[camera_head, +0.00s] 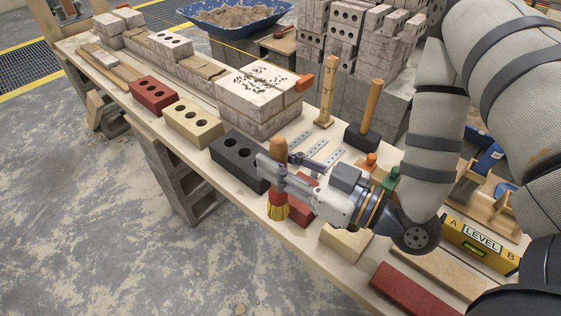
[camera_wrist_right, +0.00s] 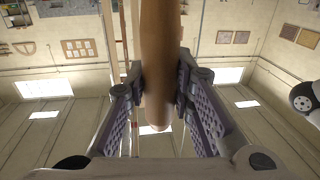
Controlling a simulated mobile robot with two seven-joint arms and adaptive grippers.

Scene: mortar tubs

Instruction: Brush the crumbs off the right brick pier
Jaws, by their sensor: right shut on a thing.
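The right brick pier (camera_head: 247,117) stands on the plank bench in the head view, and its pale top carries a patch of dark crumbs (camera_head: 250,84). My right gripper (camera_head: 279,166) is shut on the wooden handle of a brush (camera_head: 277,205). The brush is upright, with yellow bristles pointing down, in front of and to the right of the pier and apart from it. In the right wrist view the brush handle (camera_wrist_right: 158,50) sits between both fingers of the gripper (camera_wrist_right: 158,88). My left gripper is in neither view.
Black (camera_head: 239,159), cream (camera_head: 192,123) and red (camera_head: 153,94) bricks line the bench's front edge. A mallet (camera_head: 367,125) and a wooden post (camera_head: 327,92) stand right of the pier. A yellow level (camera_head: 482,247) lies at the right. A blue tub (camera_head: 236,18) is behind.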

